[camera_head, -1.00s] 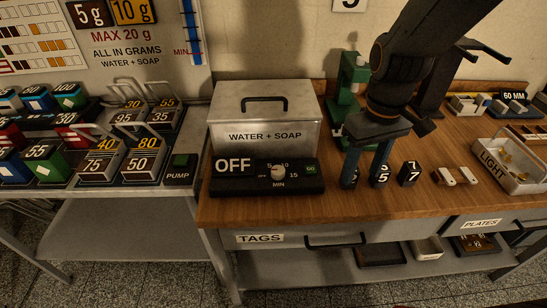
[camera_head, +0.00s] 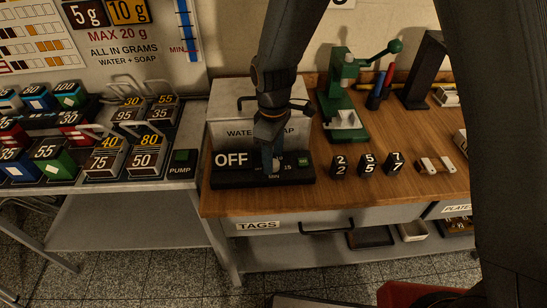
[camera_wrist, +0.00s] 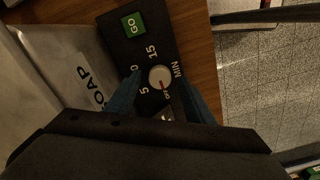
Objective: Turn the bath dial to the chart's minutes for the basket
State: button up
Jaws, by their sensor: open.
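The bath dial is a small pale round knob (camera_wrist: 160,77) on a black control panel (camera_head: 228,182) that reads OFF, with marks 5, 15 and MIN around it. In the wrist view its red pointer line aims at the OFF mark. My gripper (camera_head: 270,163) is over the dial, open, with one blue finger on each side of the knob in the wrist view (camera_wrist: 160,95); I cannot tell whether they touch it. The bath box WATER + SOAP (camera_head: 225,108) stands behind the panel. The chart (camera_head: 35,35) with coloured squares is on the wall at upper left, only partly in view.
A green GO button (camera_wrist: 133,25) is at the panel's end. Black number tags (camera_head: 367,164) stand to the right, with a green press (camera_head: 345,95) behind them. Several weighted baskets (camera_head: 105,158) and a PUMP switch (camera_head: 182,163) are on the left bench.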

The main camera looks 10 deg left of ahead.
jog(key=shift+f, duration=0.7)
jog(key=c, duration=1)
jog(key=shift+c, duration=0.2)
jog(key=shift+m, duration=0.4)
jog(key=m+p, duration=0.2)
jog(key=m, duration=0.3)
jog(key=shift+r, duration=0.1)
jog(key=m+p, duration=0.1)
jog(key=m, duration=0.5)
jog(key=shift+p, duration=0.3)
